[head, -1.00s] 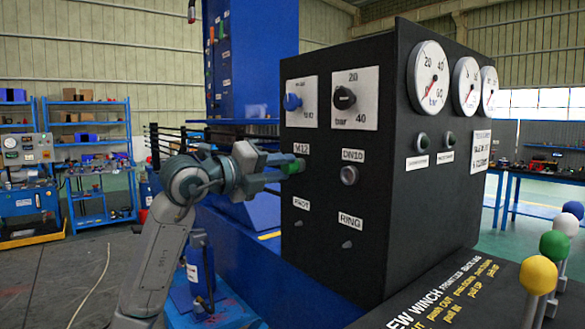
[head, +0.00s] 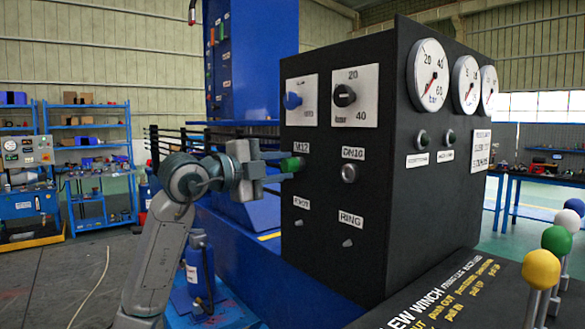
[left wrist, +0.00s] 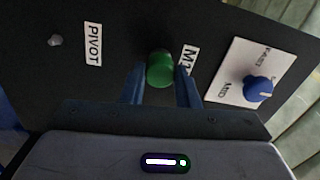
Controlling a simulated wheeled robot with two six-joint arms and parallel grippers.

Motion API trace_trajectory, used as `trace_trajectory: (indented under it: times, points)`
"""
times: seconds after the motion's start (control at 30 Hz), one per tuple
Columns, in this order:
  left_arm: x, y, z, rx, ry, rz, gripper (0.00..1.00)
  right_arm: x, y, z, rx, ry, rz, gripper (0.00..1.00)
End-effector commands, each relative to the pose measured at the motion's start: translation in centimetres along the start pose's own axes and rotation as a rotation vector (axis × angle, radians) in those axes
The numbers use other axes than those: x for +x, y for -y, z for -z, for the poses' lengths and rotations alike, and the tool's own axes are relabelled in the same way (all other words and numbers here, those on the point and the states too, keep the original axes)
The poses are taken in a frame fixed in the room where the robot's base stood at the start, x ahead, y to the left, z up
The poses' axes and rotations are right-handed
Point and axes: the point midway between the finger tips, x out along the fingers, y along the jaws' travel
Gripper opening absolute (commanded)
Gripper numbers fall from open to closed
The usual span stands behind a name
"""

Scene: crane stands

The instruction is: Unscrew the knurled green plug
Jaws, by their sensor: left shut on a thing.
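The knurled green plug (head: 291,164) sits on the front face of the black panel box (head: 330,215), under the M12 label. It also shows in the left wrist view (left wrist: 160,69), between my finger tips. My left gripper (head: 280,163) comes in from the left and is shut on the plug, one finger on each side of it. Whether the plug still sits in its thread cannot be seen. My right gripper is in neither view.
A DN10 fitting (head: 349,173) is right of the plug. A blue knob (head: 292,101) and a black knob (head: 344,96) are above. Levers with coloured balls, one yellow (head: 541,269), stand at the lower right. A blue cylinder (head: 200,270) stands below my left arm.

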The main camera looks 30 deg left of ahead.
Motion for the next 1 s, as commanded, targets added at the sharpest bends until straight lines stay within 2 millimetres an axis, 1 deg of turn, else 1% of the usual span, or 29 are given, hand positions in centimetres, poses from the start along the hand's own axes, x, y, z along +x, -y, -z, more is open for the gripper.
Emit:
trace_trajectory:
  times: [0.03, 0.1, 0.2, 0.3, 0.53, 0.6, 0.67, 0.8, 0.9, 1.0]
  points:
    - [0.0, -0.3, 0.0, -0.063, -0.001, -0.004, 0.0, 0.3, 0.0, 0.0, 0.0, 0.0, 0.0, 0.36]
    - [0.0, -0.3, 0.0, -0.143, 0.0, -0.005, 0.0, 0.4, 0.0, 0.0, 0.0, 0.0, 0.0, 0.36]
    - [0.0, -0.2, 0.0, -0.219, 0.0, -0.004, 0.0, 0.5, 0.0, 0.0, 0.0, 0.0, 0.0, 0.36]
    - [0.0, -0.2, 0.0, -0.245, 0.0, -0.005, 0.0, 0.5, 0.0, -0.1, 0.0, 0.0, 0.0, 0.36]
    - [0.0, -0.2, 0.0, -0.246, 0.0, -0.005, 0.0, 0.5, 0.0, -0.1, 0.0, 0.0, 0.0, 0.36]
    - [0.0, -0.2, 0.0, -0.274, 0.0, -0.005, 0.0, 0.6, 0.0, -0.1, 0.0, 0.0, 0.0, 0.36]
    - [0.0, -0.3, 0.0, -0.328, 0.0, -0.004, 0.0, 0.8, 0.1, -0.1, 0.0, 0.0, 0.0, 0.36]
    - [0.0, -0.3, 0.0, -0.514, 0.0, -0.004, 0.0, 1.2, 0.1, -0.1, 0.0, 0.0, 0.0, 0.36]
    - [0.0, -0.3, 0.0, -0.622, 0.001, -0.005, 0.0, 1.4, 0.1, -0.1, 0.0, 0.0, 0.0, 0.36]
    - [0.0, -0.3, 0.0, -0.682, 0.001, -0.006, 0.0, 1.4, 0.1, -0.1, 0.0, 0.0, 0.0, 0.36]
